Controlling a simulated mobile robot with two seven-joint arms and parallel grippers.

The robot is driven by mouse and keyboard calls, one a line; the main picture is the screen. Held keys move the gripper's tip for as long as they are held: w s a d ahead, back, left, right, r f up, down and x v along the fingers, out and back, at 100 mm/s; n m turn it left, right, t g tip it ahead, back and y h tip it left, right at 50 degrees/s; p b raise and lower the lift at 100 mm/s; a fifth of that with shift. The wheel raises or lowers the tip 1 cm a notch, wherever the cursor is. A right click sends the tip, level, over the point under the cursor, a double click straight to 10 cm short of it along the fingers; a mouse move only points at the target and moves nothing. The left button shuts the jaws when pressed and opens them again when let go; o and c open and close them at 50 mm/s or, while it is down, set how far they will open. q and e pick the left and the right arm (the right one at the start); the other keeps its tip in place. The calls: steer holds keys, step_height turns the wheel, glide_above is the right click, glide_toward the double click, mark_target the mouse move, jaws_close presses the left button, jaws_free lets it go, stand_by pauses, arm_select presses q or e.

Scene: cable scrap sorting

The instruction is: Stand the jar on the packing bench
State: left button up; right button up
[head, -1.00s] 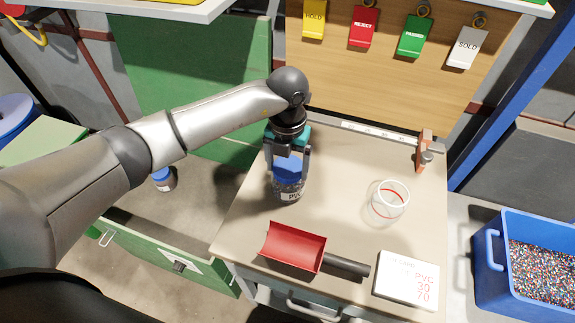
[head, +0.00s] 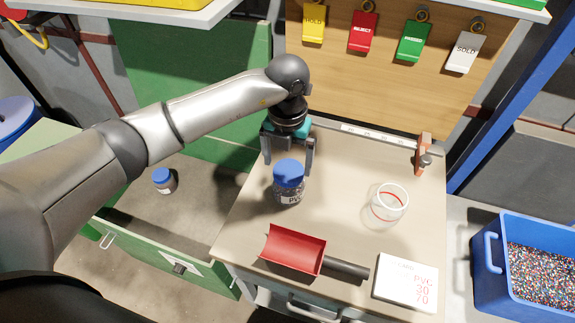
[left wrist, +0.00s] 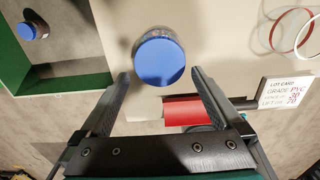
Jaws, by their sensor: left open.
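A clear jar with a blue lid and a PVC label (head: 289,184) stands upright on the packing bench (head: 335,215), left of the middle. In the left wrist view its blue lid (left wrist: 159,61) shows from above, just beyond the fingertips. My left gripper (head: 287,167) is open, behind and above the jar, with its fingers apart and nothing between them. The left wrist view also shows the two spread fingers (left wrist: 160,82). My right gripper is not in view.
A red scoop (head: 294,250), a lot card (head: 406,280), a clear cup with a red line (head: 389,204) and an orange clamp-like tool (head: 424,154) are on the bench. Another blue-lidded jar (head: 164,181) stands in the open green drawer at left. A blue bin of granules (head: 490,265) is at right.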

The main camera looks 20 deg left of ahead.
arm_select(q)
step_height(320, 180, up, 9)
steer(key=p, duration=0.1)
steer(key=shift+d+f, duration=0.1)
stand_by(0.6)
